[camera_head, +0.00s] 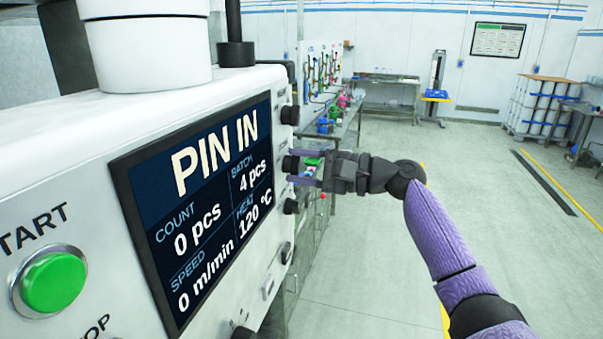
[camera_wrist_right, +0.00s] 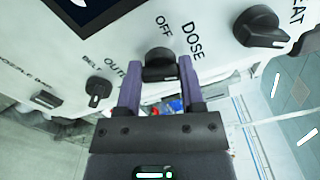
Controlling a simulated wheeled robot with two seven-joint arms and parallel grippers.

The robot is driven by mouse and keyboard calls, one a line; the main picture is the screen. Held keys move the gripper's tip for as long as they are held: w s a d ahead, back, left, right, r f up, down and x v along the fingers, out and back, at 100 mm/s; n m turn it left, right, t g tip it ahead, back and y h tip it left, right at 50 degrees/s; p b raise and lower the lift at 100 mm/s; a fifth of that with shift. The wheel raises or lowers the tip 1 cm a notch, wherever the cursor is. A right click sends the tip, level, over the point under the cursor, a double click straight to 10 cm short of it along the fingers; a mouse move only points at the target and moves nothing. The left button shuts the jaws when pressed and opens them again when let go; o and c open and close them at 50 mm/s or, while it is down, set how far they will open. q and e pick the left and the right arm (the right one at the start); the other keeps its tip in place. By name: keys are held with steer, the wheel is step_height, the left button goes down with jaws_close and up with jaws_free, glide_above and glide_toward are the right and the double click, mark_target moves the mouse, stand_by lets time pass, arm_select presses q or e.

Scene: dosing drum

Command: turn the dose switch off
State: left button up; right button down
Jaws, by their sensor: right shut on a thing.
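The dose switch (camera_wrist_right: 160,60) is a black rotary knob on the machine's white panel, with the labels OFF and DOSE beside it in the right wrist view. My right gripper (camera_wrist_right: 160,74) has its two purple fingers on either side of the knob's grip and is shut on it. In the head view the right gripper (camera_head: 299,168) reaches the panel's right side from the right. The fingers partly hide the knob, and I cannot tell which mark its pointer faces. My left gripper is in neither view.
The machine's screen (camera_head: 205,200) reads PIN IN, with a green START button (camera_head: 53,282) at lower left. The HEAT knob (camera_wrist_right: 262,27) and the belt out switch (camera_wrist_right: 99,91) flank the dose switch closely. Open floor (camera_head: 500,230) lies to the right.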

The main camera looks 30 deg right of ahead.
steer(key=n+b, duration=0.4)
steer(key=n, duration=0.1)
steer(key=shift+f, duration=0.3)
steer(key=shift+n+b, duration=1.6)
steer(key=shift+n, duration=0.8)
steer(key=shift+c, duration=1)
jaws_free()
steer(key=shift+r, duration=0.1)
